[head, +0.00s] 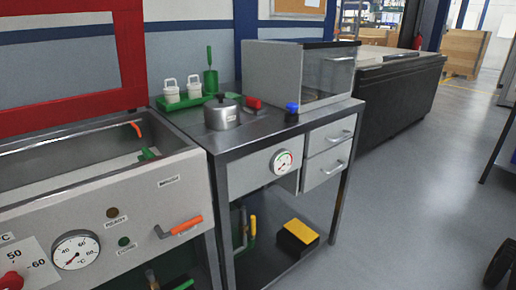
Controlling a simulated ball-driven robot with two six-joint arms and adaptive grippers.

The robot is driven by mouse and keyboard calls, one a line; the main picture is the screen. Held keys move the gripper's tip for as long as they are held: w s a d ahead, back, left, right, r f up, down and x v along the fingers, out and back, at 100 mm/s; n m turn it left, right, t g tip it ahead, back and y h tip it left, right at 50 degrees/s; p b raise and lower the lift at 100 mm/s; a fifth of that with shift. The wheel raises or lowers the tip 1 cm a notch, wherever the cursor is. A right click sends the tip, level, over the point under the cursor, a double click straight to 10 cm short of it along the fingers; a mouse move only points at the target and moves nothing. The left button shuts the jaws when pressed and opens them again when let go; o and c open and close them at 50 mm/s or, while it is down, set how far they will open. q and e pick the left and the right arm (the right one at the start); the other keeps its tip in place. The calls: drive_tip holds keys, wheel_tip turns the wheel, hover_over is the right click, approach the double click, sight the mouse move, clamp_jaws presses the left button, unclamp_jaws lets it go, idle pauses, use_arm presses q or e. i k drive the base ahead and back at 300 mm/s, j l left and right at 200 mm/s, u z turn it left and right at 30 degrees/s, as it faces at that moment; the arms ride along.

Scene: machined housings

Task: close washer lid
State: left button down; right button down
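The washer (150,205) is the grey metal tub at the left, with its top open and its inside showing. A red frame (128,55) stands upright behind the tub; it looks like the raised lid, with the wall showing through its middle. The left part of tub and frame is cut off by the picture edge. An orange-ended handle (180,227) sticks out of the washer front. An orange hook-like part (135,128) and a green part (148,153) show inside the tub. Neither of my grippers is in view.
A steel bench (245,138) adjoins the washer at the right. It holds a lidded pot (222,115), a green tray (190,102) with two white containers, and a grey box (290,75). A yellow-topped block (300,232) lies on the lower shelf.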

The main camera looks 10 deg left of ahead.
sight(127, 16)
drive_tip(key=u, duration=1.6)
